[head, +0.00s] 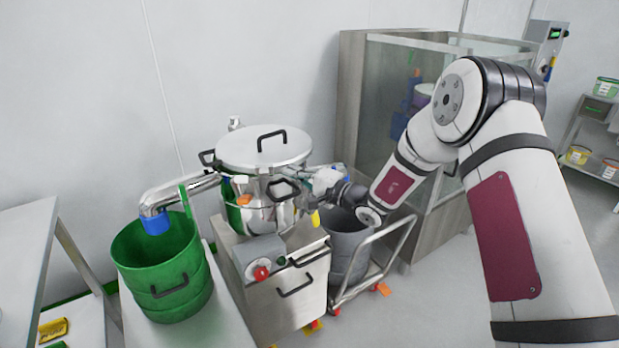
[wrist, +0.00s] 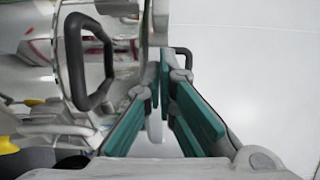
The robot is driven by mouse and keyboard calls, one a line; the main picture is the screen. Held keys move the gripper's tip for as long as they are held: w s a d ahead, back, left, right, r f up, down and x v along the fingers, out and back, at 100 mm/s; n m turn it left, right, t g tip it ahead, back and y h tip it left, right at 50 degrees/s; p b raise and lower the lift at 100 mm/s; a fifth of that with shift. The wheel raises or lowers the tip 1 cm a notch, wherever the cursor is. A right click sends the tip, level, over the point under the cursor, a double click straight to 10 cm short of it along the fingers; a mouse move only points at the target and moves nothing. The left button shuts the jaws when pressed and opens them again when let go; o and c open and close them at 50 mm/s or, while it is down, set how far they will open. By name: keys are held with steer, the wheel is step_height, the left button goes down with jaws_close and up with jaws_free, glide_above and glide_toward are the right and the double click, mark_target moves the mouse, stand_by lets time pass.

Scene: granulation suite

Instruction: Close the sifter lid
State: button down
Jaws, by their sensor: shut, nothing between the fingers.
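The sifter (head: 268,214) is a shiny steel vessel on a steel cabinet. Its round lid (head: 240,152), with a black top handle (head: 271,135), sits over the vessel, and colored items show below its rim. I cannot tell whether the lid is fully seated. My gripper (head: 322,182) is at the right side of the sifter, just below the lid's right edge. In the wrist view the teal-padded fingers (wrist: 164,80) are shut and empty. A black handle (wrist: 91,62) is left of them, and another dark handle (wrist: 183,57) is just beyond; contact is unclear.
A green drum (head: 160,265) stands under the steel spout (head: 178,190) at left. A grey bin (head: 347,247) sits on a cart at right, before a glass-sided cabinet (head: 385,95). A grey table (head: 25,250) is at far left.

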steer(key=shift+s+a, duration=0.2)
steer(key=shift+a, duration=1)
